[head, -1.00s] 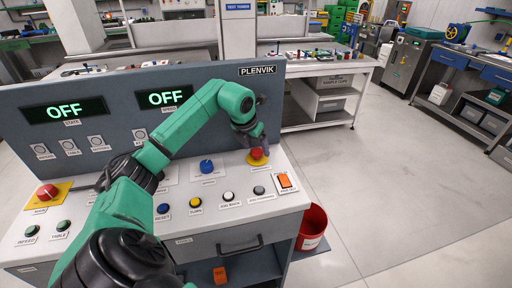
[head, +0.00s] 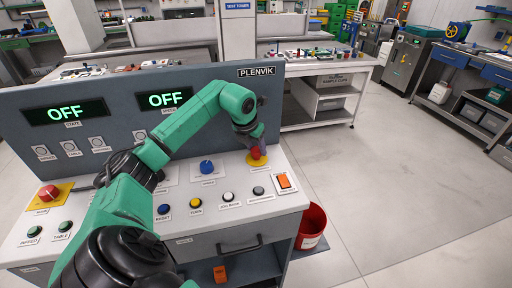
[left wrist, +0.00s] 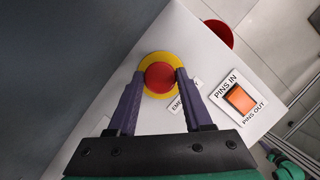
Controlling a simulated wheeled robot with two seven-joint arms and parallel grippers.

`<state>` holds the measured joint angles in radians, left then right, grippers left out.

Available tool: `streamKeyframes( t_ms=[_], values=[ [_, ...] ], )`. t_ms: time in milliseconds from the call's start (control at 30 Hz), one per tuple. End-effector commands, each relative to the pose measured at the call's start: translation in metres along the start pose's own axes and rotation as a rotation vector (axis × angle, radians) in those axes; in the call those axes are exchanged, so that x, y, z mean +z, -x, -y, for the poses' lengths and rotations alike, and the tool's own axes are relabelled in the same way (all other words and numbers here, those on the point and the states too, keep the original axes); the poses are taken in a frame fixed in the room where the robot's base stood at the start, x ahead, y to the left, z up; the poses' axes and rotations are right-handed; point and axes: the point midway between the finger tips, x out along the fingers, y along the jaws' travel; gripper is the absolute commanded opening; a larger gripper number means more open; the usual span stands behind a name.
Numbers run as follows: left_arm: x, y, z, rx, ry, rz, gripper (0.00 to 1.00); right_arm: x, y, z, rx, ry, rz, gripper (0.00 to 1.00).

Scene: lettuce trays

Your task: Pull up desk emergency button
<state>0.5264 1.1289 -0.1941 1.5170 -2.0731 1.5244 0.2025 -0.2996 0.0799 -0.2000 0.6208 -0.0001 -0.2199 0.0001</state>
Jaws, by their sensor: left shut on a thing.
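The desk emergency button is a red mushroom button (head: 255,153) on a yellow disc at the right part of the white sloping panel. It also shows in the left wrist view (left wrist: 159,77), between my fingertips. My left gripper (head: 257,144) comes down on it from above. In the left wrist view its two dark fingers (left wrist: 158,80) are on either side of the red cap, shut on it. A label beside the disc is partly hidden by a finger. My right gripper is in neither view.
Another red button (head: 48,193) on a yellow square sits at the panel's left end. An orange rocker switch (head: 284,181) is close to the right of my gripper. A red bucket (head: 314,226) stands on the floor beside the desk. Two displays read OFF.

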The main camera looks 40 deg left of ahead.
Motion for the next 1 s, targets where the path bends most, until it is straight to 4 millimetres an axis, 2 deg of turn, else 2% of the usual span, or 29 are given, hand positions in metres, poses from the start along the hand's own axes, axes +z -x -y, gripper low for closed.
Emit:
streamKeyframes(
  t_ms=[100, 133, 200, 500, 667, 767, 1000],
  values=[
    [0.004, 0.003, -0.001, 0.0, 0.002, 0.016, 0.0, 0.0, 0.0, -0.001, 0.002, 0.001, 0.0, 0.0],
    [0.004, 0.004, -0.001, 0.0, 0.002, 0.017, 0.62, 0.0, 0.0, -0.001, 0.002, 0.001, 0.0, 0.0],
    [0.004, 0.003, -0.001, 0.0, 0.002, 0.016, 0.81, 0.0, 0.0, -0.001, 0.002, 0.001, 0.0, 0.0],
    [0.003, 0.003, -0.001, -0.001, 0.001, 0.012, 0.81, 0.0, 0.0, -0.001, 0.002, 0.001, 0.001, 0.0],
    [0.004, 0.018, -0.001, 0.0, 0.0, 0.016, 0.81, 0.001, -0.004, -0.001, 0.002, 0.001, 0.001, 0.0],
    [0.003, 0.042, -0.001, 0.002, 0.001, 0.018, 0.81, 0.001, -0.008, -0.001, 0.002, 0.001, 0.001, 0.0],
    [0.003, 0.114, -0.001, 0.0, 0.002, 0.02, 0.81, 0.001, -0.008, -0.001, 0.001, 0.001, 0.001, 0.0]
  ],
)
